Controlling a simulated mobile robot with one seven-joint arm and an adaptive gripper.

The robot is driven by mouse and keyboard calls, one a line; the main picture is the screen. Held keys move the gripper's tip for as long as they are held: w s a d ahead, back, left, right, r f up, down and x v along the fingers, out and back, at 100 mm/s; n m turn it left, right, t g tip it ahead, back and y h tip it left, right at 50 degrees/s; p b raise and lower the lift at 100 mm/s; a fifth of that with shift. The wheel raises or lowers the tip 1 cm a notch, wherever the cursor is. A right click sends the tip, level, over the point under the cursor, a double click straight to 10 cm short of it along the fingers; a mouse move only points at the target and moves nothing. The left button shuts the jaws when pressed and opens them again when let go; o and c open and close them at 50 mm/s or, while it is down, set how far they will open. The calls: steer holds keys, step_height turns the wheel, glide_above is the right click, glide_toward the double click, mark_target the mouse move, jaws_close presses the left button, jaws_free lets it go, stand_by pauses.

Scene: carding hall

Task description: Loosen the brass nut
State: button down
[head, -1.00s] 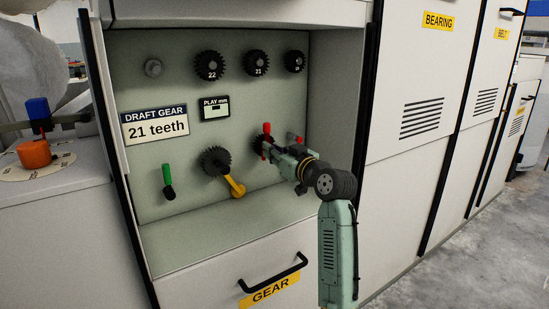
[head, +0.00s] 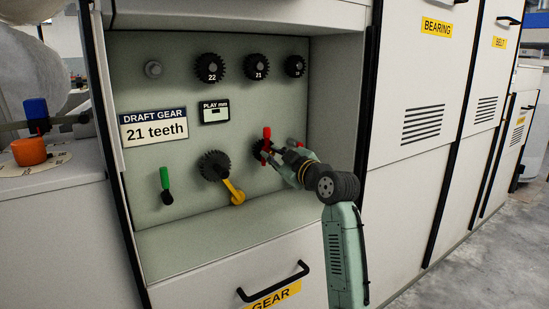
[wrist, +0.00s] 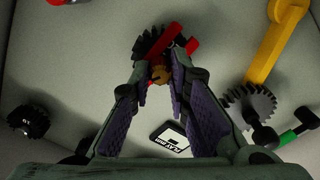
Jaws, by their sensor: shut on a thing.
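The brass nut (wrist: 160,75) shows between my fingertips in the wrist view. Red arms (wrist: 181,51) stand out around it, in front of a dark toothed gear (wrist: 147,43). In the head view a red arm (head: 267,133) points up at the lower right of the recessed panel. My gripper (head: 275,154) reaches the nut from the right and front, and also fills the wrist view (wrist: 162,66). Its fingers are shut on the nut. They hide the nut in the head view and part of it in the wrist view.
A yellow lever (head: 233,190) crosses a dark gear (head: 214,165) left of my gripper. A green handle (head: 166,187) is further left. Spare gears (head: 257,67) hang above. The ledge (head: 220,227) below is clear.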

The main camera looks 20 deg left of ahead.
stand_by(0.4)
steer(key=c, duration=1.5)
jaws_free()
steer(key=v, duration=1.2)
steer(key=shift+s, duration=0.1)
